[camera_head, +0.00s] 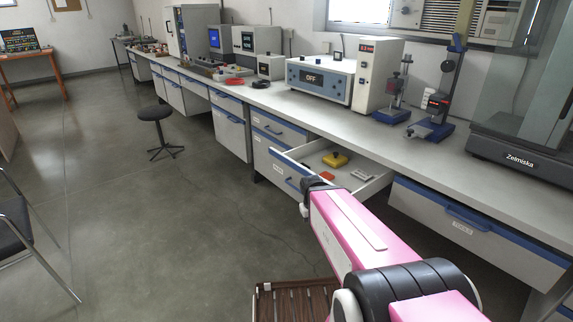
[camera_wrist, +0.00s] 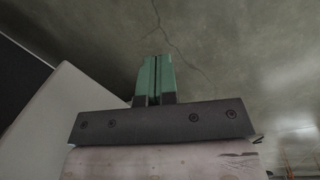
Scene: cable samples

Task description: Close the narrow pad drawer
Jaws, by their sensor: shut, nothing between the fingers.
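The open drawer (camera_head: 372,188) stands pulled out from the bench in the head view. It has a white inside and a blue-edged front, and I cannot read a label on it. A yellow item (camera_head: 335,160), a small orange-red item and a pale item lie in it. My pink arm reaches to the drawer's front, and its dark end overlaps that front in the picture. My gripper's green fingers (camera_wrist: 158,62) are together and empty in the wrist view. A pale flat panel (camera_wrist: 65,110) is left of them, perhaps part of the drawer. I cannot tell whether they touch it.
A closed drawer labelled TOOLS (camera_head: 465,222) is to the right. More closed drawers (camera_head: 278,128) are to the left under the long worktop (camera_head: 300,108), which carries instruments. A black stool (camera_head: 155,114) stands on the grey floor, and much of the floor at left is clear.

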